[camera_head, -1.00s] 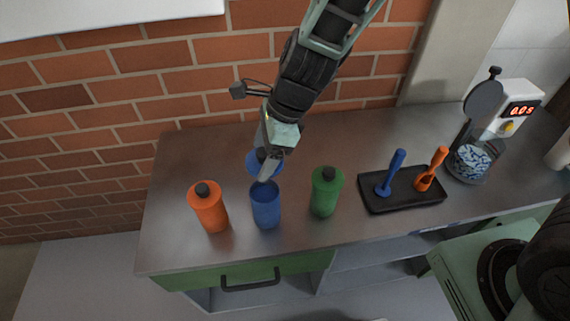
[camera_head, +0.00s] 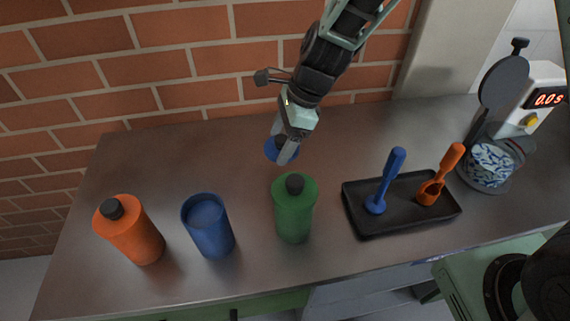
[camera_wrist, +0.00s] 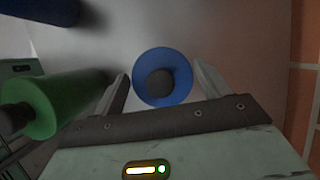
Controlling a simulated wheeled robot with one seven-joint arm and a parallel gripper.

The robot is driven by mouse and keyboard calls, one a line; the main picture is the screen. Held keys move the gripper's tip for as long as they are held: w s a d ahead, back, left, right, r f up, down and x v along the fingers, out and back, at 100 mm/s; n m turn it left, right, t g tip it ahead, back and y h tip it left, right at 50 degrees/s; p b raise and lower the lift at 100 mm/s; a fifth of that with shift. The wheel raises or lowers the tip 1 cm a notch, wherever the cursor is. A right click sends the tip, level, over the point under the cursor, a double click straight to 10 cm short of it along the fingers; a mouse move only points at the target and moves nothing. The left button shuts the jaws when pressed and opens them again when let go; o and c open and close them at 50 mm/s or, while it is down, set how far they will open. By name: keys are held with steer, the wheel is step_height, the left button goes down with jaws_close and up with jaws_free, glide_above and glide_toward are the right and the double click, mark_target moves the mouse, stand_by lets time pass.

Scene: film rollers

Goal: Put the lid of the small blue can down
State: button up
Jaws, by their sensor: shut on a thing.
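The small blue lid (camera_head: 271,153) with its dark knob is in my gripper (camera_head: 285,150), behind the green can. In the wrist view the lid (camera_wrist: 181,90) and its knob lie between the two fingers of my gripper (camera_wrist: 160,78), which is shut on it. Whether the lid touches the counter or hangs just above it I cannot tell. The blue can (camera_head: 212,232) stands upright without its lid, to the left and in front of the gripper. Part of the blue can (camera_wrist: 35,8) shows at the wrist view's top left.
The orange can (camera_head: 137,237) and the green can (camera_head: 295,217) stand lidded on the metal counter (camera_head: 110,180). The counter's back left is clear.

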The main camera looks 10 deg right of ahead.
mark_target(276, 171)
steer(key=shift+f+b, duration=0.3)
steer(key=shift+f, duration=3.1)
steer(key=shift+f, duration=0.15)
steer(key=o, duration=1)
